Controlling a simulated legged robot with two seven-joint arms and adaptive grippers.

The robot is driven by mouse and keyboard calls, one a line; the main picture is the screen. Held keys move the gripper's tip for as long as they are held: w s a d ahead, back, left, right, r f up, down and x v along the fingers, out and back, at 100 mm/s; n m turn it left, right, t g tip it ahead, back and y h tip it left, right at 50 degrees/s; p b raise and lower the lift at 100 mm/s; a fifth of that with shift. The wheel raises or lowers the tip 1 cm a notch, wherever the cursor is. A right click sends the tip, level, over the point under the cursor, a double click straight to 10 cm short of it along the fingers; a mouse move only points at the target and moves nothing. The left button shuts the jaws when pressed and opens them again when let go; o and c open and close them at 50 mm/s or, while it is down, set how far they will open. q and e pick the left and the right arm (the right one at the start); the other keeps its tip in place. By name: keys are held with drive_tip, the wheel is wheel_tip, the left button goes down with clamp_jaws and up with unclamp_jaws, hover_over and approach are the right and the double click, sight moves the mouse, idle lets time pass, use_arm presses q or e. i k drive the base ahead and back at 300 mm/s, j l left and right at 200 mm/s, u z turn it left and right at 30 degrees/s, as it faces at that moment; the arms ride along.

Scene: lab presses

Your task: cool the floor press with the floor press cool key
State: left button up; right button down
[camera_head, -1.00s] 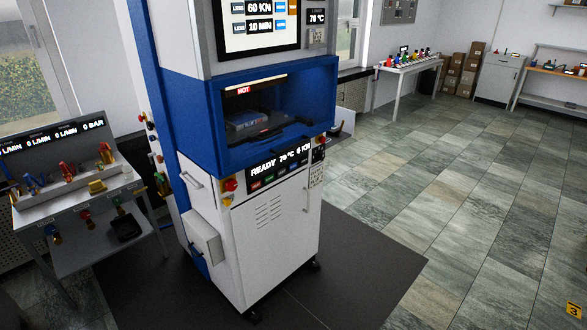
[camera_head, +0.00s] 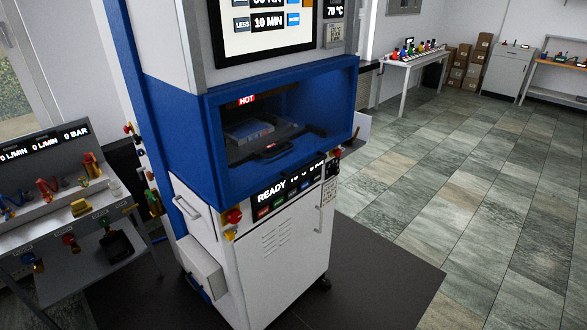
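The floor press (camera_head: 265,225) stands left of centre, a tall white and blue cabinet with an open chamber. A red HOT label (camera_head: 247,99) shows in the chamber, above a flat plate block (camera_head: 250,132). Below it, a dark control strip (camera_head: 290,185) reads READY with a temperature that is hard to read. Small coloured keys sit under the display, red (camera_head: 263,212), green (camera_head: 278,204) and others; their lettering is too small to tell which is the cool key. A red knob (camera_head: 233,216) is at the strip's left end. Neither gripper is in view.
A bench with valves and fittings (camera_head: 70,215) stands close at the left. A white table with coloured bottles (camera_head: 410,62), cardboard boxes (camera_head: 470,62) and a cabinet (camera_head: 510,72) stand at the back. The tiled floor (camera_head: 470,170) to the right is clear.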

sight(306, 185)
drive_tip(key=i+j, duration=0.2)
drive_tip(key=i, duration=0.3)
drive_tip(key=i+j, duration=0.15)
drive_tip(key=i, duration=0.3)
drive_tip(key=i+j, duration=0.2)
drive_tip(key=i, duration=0.3)
drive_tip(key=u, duration=0.05)
